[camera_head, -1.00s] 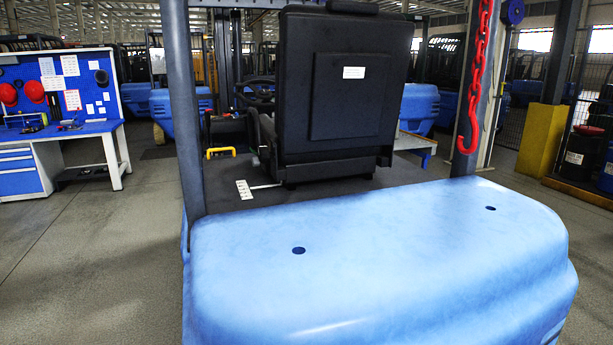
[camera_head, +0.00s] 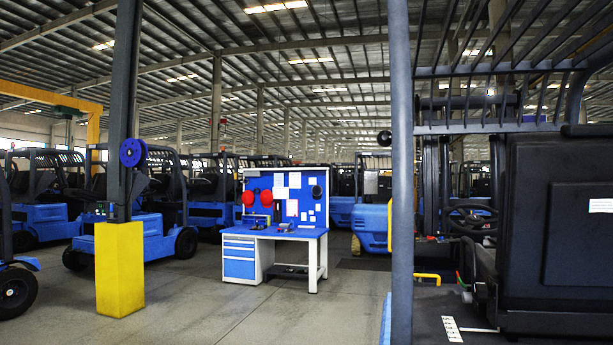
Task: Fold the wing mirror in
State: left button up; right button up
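A small dark round piece (camera_head: 384,138) shows just left of the near grey post (camera_head: 401,180) of the forklift. It may be the wing mirror, but it is too small to tell, and I cannot tell whether it is folded in or out. The forklift's black seat (camera_head: 560,215) is seen from behind at the right, with the steering wheel (camera_head: 470,217) beyond it. Neither of my grippers is in view.
A blue workbench (camera_head: 268,235) with a pegboard stands left of the forklift. A yellow column guard (camera_head: 119,268) stands further left. Other blue forklifts (camera_head: 165,222) are parked behind. The grey floor (camera_head: 215,310) between the guard and the forklift is clear.

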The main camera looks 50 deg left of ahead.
aim_at(370, 182)
jog(key=u, duration=1.5)
jog(key=j, duration=0.3)
jog(key=i+j+u, duration=0.15)
jog(key=j, duration=0.5)
jog(key=i+j+u, duration=0.1)
jog(key=i+j, duration=0.6)
jog(key=i+j+z, duration=0.15)
jog(key=i, duration=0.25)
jog(key=i+j+z, duration=0.1)
jog(key=i, duration=0.3)
jog(key=i+j+z, duration=0.15)
jog(key=i, duration=0.25)
jog(key=i+z, duration=0.1)
jog(key=i, duration=1.35)
jog(key=i+z, duration=0.15)
jog(key=i, duration=1.25)
jog(key=i+j+z, duration=0.1)
jog(key=i+z, duration=0.15)
jog(key=i+j+z, duration=0.25)
jog(key=i, duration=0.25)
jog(key=i+j+z, duration=0.5)
jog(key=z, duration=0.2)
jog(key=i+j+z, duration=0.45)
